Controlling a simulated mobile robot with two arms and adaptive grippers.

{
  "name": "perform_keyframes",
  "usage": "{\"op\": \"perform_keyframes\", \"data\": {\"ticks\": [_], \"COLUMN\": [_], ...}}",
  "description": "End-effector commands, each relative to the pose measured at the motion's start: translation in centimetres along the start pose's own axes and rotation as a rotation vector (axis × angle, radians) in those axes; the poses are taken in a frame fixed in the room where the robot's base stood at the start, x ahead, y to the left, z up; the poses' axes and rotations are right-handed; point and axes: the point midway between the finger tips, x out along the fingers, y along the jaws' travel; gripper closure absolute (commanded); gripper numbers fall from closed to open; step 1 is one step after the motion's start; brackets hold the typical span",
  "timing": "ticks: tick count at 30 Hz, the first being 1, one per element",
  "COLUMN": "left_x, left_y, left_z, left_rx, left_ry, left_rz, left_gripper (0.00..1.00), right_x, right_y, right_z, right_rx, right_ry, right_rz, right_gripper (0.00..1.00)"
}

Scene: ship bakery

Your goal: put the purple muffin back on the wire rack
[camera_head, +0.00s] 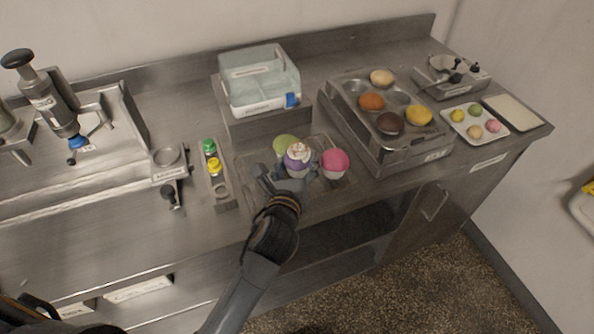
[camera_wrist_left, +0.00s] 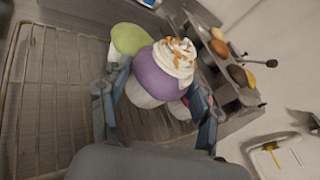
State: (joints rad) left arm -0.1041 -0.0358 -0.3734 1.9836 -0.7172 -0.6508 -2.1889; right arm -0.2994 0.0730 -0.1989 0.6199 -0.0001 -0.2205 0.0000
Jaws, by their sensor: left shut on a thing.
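The purple muffin (camera_head: 297,161) has white frosting with orange bits on top. My left gripper (camera_head: 286,178) is shut on it; in the left wrist view the muffin (camera_wrist_left: 153,84) sits between the two fingers (camera_wrist_left: 158,108), tilted in that picture. The wire rack (camera_head: 252,187) lies on the steel counter under and around the gripper, and its bare wires fill the left of the wrist view (camera_wrist_left: 40,100). I cannot tell whether the muffin touches the rack. A green muffin (camera_head: 284,144) is just behind it and a pink muffin (camera_head: 334,162) is to its right. My right gripper is not in view.
A raised steel stand with several buns (camera_head: 390,123) is to the right. A clear-lidded container (camera_head: 262,95) stands behind the rack. A holder with green and yellow caps (camera_head: 214,165) is to the left. A white tray of small sweets (camera_head: 492,130) is at the far right.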

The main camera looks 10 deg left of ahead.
Motion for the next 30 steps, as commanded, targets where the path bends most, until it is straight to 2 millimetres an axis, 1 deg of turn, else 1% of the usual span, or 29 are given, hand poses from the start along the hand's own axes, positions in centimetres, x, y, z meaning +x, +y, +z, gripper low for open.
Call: {"op": "perform_keyframes", "data": {"ticks": [1,3,5,16,17,18,19,20,30], "left_x": [0.0,0.2,0.3,0.4,0.4,0.4,0.4,0.4,0.3], "left_y": [0.3,0.6,0.7,0.9,0.8,0.8,0.8,0.8,0.8], "left_z": [-1.1,-1.8,-2.2,-2.5,-2.5,-2.5,-2.5,-2.5,-2.3], "left_rx": [-0.003,-0.002,-0.001,0.001,0.001,0.001,0.001,0.001,0.000], "left_ry": [0.008,0.007,0.005,0.004,0.004,0.004,0.004,0.004,0.003], "left_rz": [0.004,0.003,0.002,0.000,0.000,0.000,0.000,0.000,0.001], "left_gripper": [0.55,0.55,0.55,0.55,0.31,0.23,0.17,0.15,0.15], "right_x": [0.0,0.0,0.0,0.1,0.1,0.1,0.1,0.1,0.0], "right_y": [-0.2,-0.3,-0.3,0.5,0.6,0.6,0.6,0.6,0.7], "right_z": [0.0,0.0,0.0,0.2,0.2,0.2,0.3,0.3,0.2], "right_rx": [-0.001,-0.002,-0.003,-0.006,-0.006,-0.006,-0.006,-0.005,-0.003], "right_ry": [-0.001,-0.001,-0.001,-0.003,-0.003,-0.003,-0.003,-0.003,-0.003], "right_rz": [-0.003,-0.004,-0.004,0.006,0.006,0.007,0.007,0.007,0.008], "right_gripper": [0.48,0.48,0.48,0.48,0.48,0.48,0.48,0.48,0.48]}}
